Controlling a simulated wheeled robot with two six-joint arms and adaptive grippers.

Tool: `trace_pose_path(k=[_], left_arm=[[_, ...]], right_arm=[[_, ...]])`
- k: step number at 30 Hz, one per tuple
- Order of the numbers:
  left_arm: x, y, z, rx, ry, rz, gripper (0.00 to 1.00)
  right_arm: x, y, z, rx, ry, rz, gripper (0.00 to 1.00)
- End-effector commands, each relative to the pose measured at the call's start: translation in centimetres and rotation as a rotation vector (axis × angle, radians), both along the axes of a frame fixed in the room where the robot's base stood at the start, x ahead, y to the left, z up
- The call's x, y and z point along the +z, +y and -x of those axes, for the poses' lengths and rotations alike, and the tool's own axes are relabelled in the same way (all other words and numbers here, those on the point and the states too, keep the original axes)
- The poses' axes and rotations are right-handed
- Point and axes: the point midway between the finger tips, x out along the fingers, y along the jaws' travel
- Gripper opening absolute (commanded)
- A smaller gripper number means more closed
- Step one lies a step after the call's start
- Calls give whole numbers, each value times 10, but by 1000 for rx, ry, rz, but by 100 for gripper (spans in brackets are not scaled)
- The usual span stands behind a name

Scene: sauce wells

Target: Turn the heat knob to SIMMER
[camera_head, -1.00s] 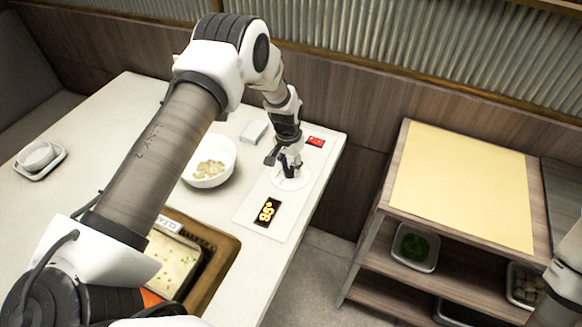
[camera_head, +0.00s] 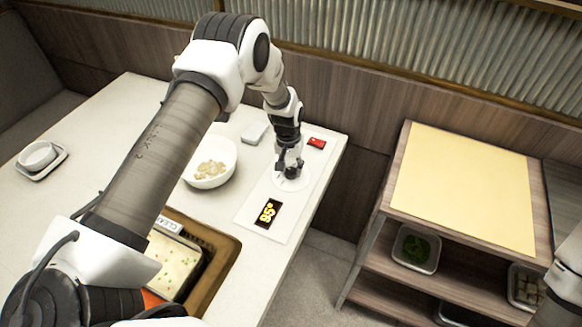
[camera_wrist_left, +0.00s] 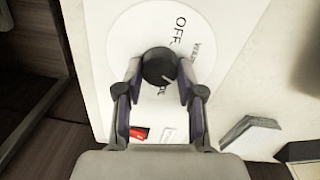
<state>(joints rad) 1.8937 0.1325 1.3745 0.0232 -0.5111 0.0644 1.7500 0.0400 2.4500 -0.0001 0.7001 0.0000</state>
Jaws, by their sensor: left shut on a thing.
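The heat knob (camera_wrist_left: 159,68) is a small black round knob on a white dial disc (camera_wrist_left: 140,25). A pale mark on the knob points to the lower right in the left wrist view. OFF is printed above the knob, with another word to its right. A label just below the knob is partly hidden. My left gripper (camera_wrist_left: 159,80) is shut on the knob, one finger on each side. My right gripper is out of view.
A display (camera_head: 268,213) with yellow digits lies in front of the dial. A red switch (camera_head: 317,143) sits behind it. A white bowl of food (camera_head: 210,180) stands left. A framed pot with broth (camera_head: 178,262) is nearer. A shelf cart (camera_head: 465,185) stands right, across a gap.

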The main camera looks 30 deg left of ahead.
Motion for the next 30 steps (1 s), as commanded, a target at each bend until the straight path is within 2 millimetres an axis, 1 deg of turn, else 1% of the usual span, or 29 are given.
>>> trace_pose_path(k=[1, 2, 3, 12, 14, 16, 20, 24, 27, 30], left_arm=[[-5, -1, 6, -1, 16, 1, 3], [-5, -1, 6, -1, 16, 1, 48], [-5, -1, 5, -1, 14, 1, 63], [-1, 0, 2, -1, 5, 0, 63], [2, 0, 1, -1, 4, 1, 63], [10, 0, 1, 0, 2, 0, 63], [37, 2, 1, -2, 1, 0, 63], [75, 4, 1, -1, 1, 0, 63], [96, 5, 2, 0, 4, 1, 63], [111, 6, 3, -1, 6, 1, 63]], right_arm=[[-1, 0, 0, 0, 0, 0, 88], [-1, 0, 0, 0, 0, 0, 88], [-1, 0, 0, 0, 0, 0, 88], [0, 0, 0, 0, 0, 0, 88], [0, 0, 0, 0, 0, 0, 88], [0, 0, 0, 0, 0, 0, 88], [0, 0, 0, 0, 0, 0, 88], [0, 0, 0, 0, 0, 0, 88], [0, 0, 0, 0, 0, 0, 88], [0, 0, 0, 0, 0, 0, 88]])
